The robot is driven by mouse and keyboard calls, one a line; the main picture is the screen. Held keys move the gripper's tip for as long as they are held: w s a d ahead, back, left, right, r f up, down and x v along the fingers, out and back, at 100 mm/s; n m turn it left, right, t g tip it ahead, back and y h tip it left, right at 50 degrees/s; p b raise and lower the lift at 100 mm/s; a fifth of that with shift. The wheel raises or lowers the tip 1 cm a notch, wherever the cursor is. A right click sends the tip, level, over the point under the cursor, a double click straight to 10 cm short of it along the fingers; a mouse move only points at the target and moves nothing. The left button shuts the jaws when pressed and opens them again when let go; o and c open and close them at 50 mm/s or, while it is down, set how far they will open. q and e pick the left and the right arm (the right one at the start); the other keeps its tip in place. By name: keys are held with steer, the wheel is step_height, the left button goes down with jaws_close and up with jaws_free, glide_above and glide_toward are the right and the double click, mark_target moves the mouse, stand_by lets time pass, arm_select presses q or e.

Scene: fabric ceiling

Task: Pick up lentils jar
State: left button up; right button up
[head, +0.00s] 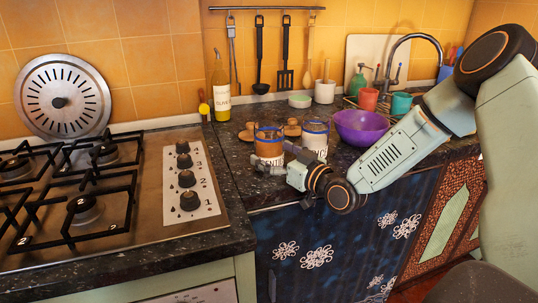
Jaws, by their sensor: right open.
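Two glass jars with blue rims stand close together near the counter's front edge. The left jar (268,148) has brown contents, which fits lentils; I cannot read a label. The right jar (315,138) looks paler, with a whitish lower part. My right gripper (272,166) comes in from the right, low at the front of the brown jar. It is open, its fingers close to the jar's lower part and partly covering it. I cannot tell whether they touch it. My left gripper is not in view.
A yellow oil bottle (221,92) stands behind. The gas hob (150,200) is at left.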

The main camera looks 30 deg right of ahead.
steer(key=shift+s+r, duration=0.1)
steer(key=shift+c, duration=0.3)
steer(key=shift+c, duration=1.3)
steer(key=c, duration=1.3)
step_height(320, 180, up, 10)
steer(key=p, duration=0.4)
steer(key=shift+p, duration=0.4)
